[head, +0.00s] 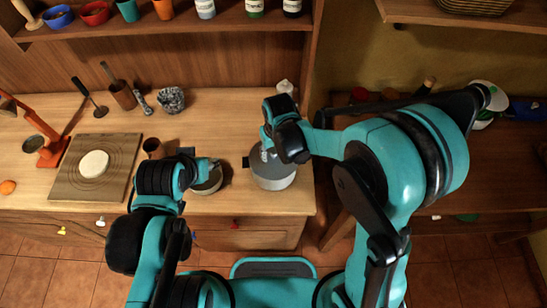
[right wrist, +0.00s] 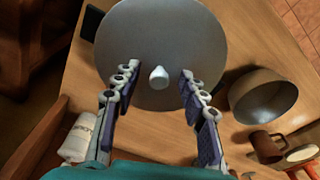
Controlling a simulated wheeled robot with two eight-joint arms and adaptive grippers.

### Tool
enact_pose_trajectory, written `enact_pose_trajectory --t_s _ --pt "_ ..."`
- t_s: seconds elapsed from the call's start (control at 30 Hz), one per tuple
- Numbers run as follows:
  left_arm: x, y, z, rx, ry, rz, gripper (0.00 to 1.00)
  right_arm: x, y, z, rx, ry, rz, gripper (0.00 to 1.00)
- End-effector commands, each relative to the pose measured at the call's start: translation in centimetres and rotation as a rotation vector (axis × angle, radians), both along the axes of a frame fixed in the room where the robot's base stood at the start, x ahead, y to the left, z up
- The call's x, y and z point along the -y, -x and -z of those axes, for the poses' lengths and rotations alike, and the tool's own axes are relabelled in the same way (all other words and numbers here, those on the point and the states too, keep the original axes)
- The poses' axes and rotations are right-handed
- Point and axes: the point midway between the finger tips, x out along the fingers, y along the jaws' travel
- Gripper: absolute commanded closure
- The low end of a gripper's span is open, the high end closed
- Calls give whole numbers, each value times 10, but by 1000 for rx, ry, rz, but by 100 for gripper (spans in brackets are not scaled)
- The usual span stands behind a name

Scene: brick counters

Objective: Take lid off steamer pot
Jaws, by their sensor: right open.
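The steamer pot (head: 273,180) stands on the wooden counter near its right end, with its round grey lid (head: 262,163) on top. In the right wrist view the lid (right wrist: 205,35) carries a small white knob (right wrist: 159,76). My right gripper (head: 267,148) is over the lid. In the right wrist view its fingers (right wrist: 158,88) are spread on both sides of the knob, apart from it. My left gripper (head: 208,166) is over a bowl left of the pot; its fingers are too small and hidden to read.
The grey bowl (right wrist: 268,96) and a brown mug (right wrist: 266,146) stand beside the pot. A white bottle (right wrist: 82,137) stands on its other side. A board (head: 65,175) with dough (head: 94,164) lies at the left. A shelf (head: 210,24) with bowls and bottles hangs above.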

Motion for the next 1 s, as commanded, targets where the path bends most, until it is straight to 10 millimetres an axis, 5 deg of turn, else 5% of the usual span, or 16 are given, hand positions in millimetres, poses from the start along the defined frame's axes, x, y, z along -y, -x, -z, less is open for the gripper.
enact_pose_trajectory --t_s 0.07,0.23,0.67,1.0 --pt "0 0 0 0 0 0 60 0 0 0 0 0 0 58" --pt "0 0 0 0 0 0 60 0 0 -1 0 0 0 100" --pt "0 0 -1 0 0 0 60 0 0 -4 0 0 0 100" --pt "0 0 -12 0 0 0 60 4 10 -50 0 0 0 100"
